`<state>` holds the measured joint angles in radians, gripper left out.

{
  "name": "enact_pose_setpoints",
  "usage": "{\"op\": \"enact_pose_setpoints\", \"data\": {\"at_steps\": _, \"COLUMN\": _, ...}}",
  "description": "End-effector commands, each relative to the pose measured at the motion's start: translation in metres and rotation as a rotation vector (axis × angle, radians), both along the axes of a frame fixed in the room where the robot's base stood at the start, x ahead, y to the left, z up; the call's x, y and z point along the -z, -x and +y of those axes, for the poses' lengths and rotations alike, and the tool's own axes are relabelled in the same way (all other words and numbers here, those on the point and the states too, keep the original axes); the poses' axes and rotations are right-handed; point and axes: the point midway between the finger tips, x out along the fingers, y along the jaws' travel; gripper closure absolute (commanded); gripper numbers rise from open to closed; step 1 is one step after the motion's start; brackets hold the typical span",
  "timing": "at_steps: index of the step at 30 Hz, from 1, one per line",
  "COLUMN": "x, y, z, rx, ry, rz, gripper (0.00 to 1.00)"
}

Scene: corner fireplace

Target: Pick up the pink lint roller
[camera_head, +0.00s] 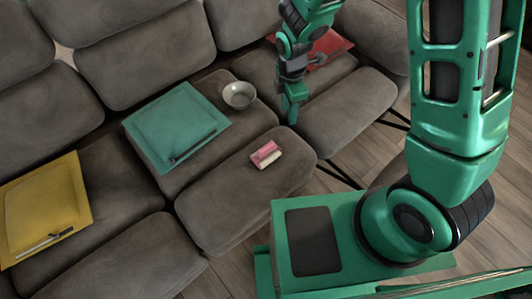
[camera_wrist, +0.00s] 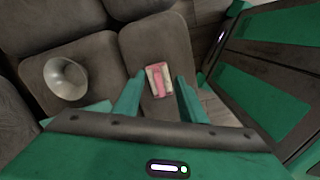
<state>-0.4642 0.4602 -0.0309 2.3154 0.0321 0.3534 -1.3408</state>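The pink lint roller (camera_head: 266,154) lies on a grey seat cushion near the front of the sofa, with a pale cream part along one side. It also shows in the wrist view (camera_wrist: 158,80), beyond and between my fingertips. My gripper (camera_head: 291,112) is above the sofa, behind and to the right of the roller in the head view. In the wrist view my gripper (camera_wrist: 158,84) has its two green fingers apart with nothing held between them. The roller is apart from the fingers, on the cushion below.
A grey bowl (camera_head: 239,95) stands on the sofa behind the roller. A teal folder (camera_head: 177,124) with a dark pen lies left of it, a yellow folder (camera_head: 44,208) lies far left, and a red item (camera_head: 328,48) lies behind my gripper. Cushion around the roller is clear.

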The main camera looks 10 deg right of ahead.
Motion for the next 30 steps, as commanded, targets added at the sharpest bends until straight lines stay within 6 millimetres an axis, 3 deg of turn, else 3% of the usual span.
{"op": "enact_pose_setpoints", "data": {"at_steps": 3, "x": 0.035, "y": 0.009, "z": 0.038, "rx": -0.195, "ry": -0.01, "rz": 0.017, "gripper": 0.62}}
{"op": "enact_pose_setpoints", "data": {"at_steps": 9, "x": 0.065, "y": 0.02, "z": 0.07, "rx": -0.374, "ry": -0.029, "rz": 0.024, "gripper": 0.62}}
{"op": "enact_pose_setpoints", "data": {"at_steps": 21, "x": 0.112, "y": 0.023, "z": 0.075, "rx": -0.402, "ry": -0.031, "rz": 0.026, "gripper": 0.62}}
{"op": "enact_pose_setpoints", "data": {"at_steps": 30, "x": 0.129, "y": 0.022, "z": 0.075, "rx": -0.4, "ry": -0.031, "rz": 0.025, "gripper": 0.62}}
